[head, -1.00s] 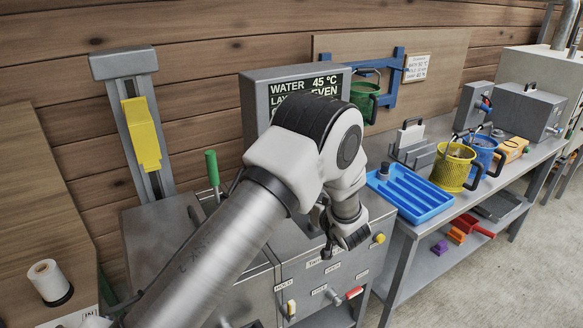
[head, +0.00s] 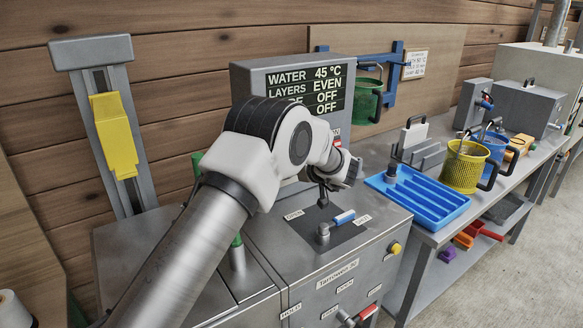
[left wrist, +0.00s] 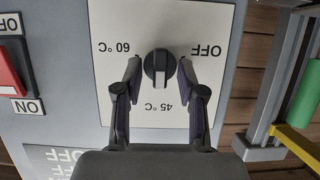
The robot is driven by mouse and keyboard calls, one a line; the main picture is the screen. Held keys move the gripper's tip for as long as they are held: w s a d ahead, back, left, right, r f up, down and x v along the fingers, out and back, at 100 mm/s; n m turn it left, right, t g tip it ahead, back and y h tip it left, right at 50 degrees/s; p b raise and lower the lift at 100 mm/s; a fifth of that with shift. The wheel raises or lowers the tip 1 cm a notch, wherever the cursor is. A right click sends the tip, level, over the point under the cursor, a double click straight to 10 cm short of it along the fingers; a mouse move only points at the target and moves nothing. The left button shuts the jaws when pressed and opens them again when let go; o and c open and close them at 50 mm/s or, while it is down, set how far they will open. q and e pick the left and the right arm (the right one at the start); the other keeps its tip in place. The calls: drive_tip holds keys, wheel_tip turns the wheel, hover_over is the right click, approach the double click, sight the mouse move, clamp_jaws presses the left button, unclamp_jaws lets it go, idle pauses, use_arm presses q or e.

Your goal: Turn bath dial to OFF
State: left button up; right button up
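The bath dial (left wrist: 160,69) is a dark round knob with a raised bar on a white plate (left wrist: 118,87). Labels 60 °C, 45 °C and OFF appear upside down around it in the left wrist view. The bar stands roughly upright in that picture; which end is the pointer I cannot tell. My left gripper (left wrist: 160,72) is open, one finger on each side of the dial, seemingly with small gaps. In the head view my left arm hides the dial and fingertips. The display (head: 310,90) reads WATER 45 °C. My right gripper is not in view.
A red ON/OFF switch (left wrist: 9,75) is beside the dial plate. A green handle (left wrist: 305,95) is at the right in the wrist view. A blue-handled lever (head: 343,217) stands on the metal cabinet below the arm. A blue tray (head: 425,197) and yellow basket (head: 463,168) are to the right.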

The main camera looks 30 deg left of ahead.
use_arm(q)
drive_tip(key=shift+d+r, duration=0.2)
drive_tip(key=shift+c, duration=0.6)
drive_tip(key=shift+s, duration=0.15)
clamp_jaws()
